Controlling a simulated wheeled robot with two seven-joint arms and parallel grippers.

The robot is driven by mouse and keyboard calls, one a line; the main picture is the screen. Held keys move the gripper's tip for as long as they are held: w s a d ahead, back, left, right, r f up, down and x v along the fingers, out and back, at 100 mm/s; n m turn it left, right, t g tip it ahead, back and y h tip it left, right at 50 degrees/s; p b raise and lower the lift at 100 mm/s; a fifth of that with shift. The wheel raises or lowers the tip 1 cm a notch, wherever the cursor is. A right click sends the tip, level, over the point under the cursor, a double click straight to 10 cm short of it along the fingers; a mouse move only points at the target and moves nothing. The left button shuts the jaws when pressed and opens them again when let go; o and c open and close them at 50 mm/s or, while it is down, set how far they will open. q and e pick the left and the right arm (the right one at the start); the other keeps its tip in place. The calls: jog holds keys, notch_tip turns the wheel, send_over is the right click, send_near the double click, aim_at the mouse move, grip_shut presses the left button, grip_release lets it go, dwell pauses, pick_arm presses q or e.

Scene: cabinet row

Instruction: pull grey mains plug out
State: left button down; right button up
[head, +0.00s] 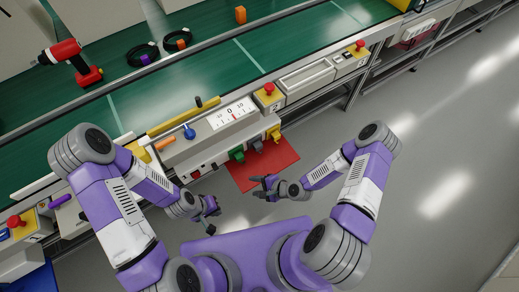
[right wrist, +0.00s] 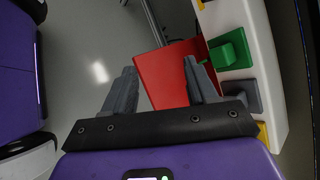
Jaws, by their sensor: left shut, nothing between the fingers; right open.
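The grey mains plug (head: 256,145) sits in the front face of the white console (head: 205,137), between a green plug (head: 237,154) and a yellow plug (head: 274,133). In the right wrist view the grey plug (right wrist: 243,97) shows at the right, partly behind my finger and gripper body. My right gripper (head: 258,187) is open and empty, below and in front of the plugs, over the red panel (head: 275,168). It is apart from the grey plug. My left gripper (head: 211,207) is shut and empty, further left, away from the console.
A green belt (head: 205,75) runs behind the console, with a red drill (head: 67,55) and cable coils (head: 143,54) on it. A red button on a yellow box (head: 268,92) stands right of the console. The grey floor (head: 430,150) at the right is clear.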

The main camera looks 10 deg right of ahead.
jog(key=w+d+f+m+t+b, duration=0.2)
jog(key=w+f+m+t, duration=0.15)
jog(key=m, duration=0.35)
jog(key=m+t+h+b, duration=0.2)
jog(key=m+t, duration=0.6)
jog(key=m, duration=0.2)
send_near(260, 149)
jog(key=x, duration=0.1)
jog(key=p+x, duration=0.1)
jog(key=x, duration=0.1)
jog(key=p+x, duration=0.1)
jog(key=x, duration=0.1)
jog(key=shift+w+a+r, duration=0.15)
jog(key=shift+r, duration=0.2)
jog(key=shift+f+b+x, duration=0.25)
jog(key=shift+b+x, duration=0.2)
jog(key=shift+x, duration=0.55)
jog(key=shift+b+x, duration=0.35)
jog(key=shift+x, duration=0.45)
jog(key=shift+c, duration=0.2)
jog(key=c, duration=1)
jog(key=shift+b+v, duration=0.7)
jog(key=shift+v, duration=2.35)
jog(key=shift+w+r, duration=0.1)
jog(key=shift+r, duration=0.1)
